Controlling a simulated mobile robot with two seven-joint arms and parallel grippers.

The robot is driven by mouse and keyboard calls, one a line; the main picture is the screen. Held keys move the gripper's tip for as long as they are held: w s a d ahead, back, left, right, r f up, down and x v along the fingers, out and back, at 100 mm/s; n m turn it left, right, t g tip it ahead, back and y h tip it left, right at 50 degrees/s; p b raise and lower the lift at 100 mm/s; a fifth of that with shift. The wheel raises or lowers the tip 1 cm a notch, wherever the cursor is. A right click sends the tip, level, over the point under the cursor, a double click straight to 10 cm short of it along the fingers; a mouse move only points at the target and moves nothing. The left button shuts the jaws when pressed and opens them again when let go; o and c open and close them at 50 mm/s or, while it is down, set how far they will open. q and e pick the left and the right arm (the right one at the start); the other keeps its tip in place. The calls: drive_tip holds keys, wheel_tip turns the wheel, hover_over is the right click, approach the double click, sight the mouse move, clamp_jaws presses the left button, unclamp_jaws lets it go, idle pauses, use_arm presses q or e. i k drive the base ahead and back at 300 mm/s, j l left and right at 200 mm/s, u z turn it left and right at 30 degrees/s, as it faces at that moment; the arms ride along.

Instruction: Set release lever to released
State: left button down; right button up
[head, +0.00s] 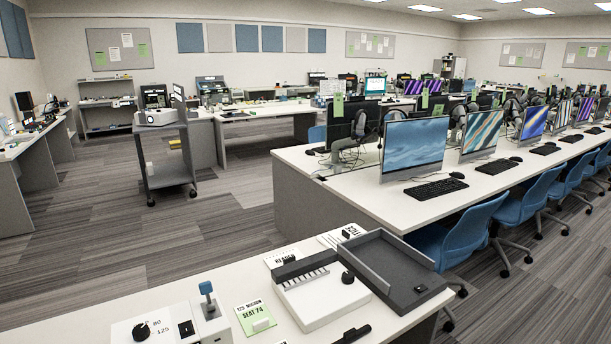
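No lever in the head view carries a readable "release" label. On the near bench (180,283), a small upright lever with a blue cap (206,288) stands on a white unit (212,325) at the lower left. A black handle-like piece (353,333) lies at the bottom edge, in front of a white device with a dark slotted rail (322,298). I cannot tell which of these is the release lever, or its setting. Neither of my grippers is in view.
A dial box (150,330) marked 80 and 125 sits at the bench's left. A green "SEAT 74" card (254,316) lies mid-bench, and a grey tray (385,262) is at the right. A long desk with monitors (413,147) and blue chairs (452,240) stands behind.

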sight(205, 288)
drive_tip(key=j+z, duration=0.15)
drive_tip(key=z, duration=0.45)
drive_tip(key=k+j+z, duration=0.45)
drive_tip(key=j+z, duration=0.15)
drive_tip(key=k+j, duration=0.35)
drive_tip(key=k+j+z, duration=0.1)
drive_tip(key=k+j, duration=0.2)
drive_tip(key=j, duration=0.3)
